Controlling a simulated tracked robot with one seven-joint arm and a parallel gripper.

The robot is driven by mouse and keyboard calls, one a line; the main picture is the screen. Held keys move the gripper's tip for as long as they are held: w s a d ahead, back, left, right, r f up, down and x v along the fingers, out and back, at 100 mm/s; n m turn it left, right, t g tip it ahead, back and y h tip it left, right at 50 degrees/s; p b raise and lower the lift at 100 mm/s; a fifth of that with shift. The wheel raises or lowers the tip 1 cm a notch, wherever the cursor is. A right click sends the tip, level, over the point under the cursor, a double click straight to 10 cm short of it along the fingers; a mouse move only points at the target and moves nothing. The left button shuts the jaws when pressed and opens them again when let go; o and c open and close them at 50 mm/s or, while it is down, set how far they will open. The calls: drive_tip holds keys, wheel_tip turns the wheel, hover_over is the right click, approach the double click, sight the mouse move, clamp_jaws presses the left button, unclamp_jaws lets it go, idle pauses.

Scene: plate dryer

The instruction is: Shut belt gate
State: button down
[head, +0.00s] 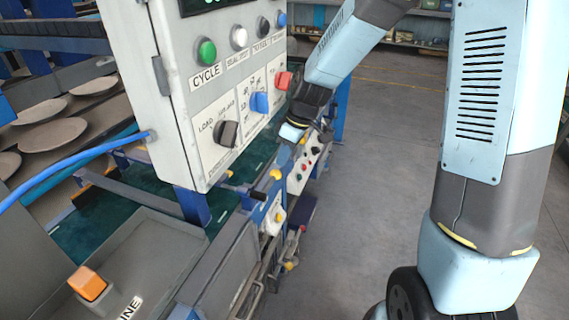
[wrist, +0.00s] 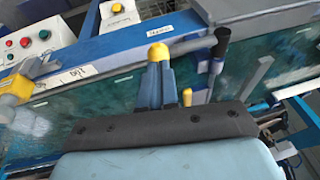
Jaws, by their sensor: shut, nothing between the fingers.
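My gripper (wrist: 160,82) points away from the wrist camera, its two fingers together with nothing between them. A yellow round knob (wrist: 157,52) shows right at the fingertips; I cannot tell whether they touch. A grey rod (wrist: 190,45) runs right from near the knob to a black handle (wrist: 220,45). A dark green translucent panel (wrist: 95,95) spans behind the gripper. No part is clearly marked as the belt gate. In the head view my gripper (head: 291,133) is beside the control box, above the machine's side, its fingers mostly hidden.
A white control box (head: 215,100) with knobs and buttons hangs close to my gripper. A lower button panel (head: 303,165) stands beyond it. A yellow bracket (wrist: 15,88) is at left in the wrist view. Plates (head: 52,135) lie at the left. Open floor (head: 385,150) lies to the right.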

drive_tip(key=shift+x, duration=1.3)
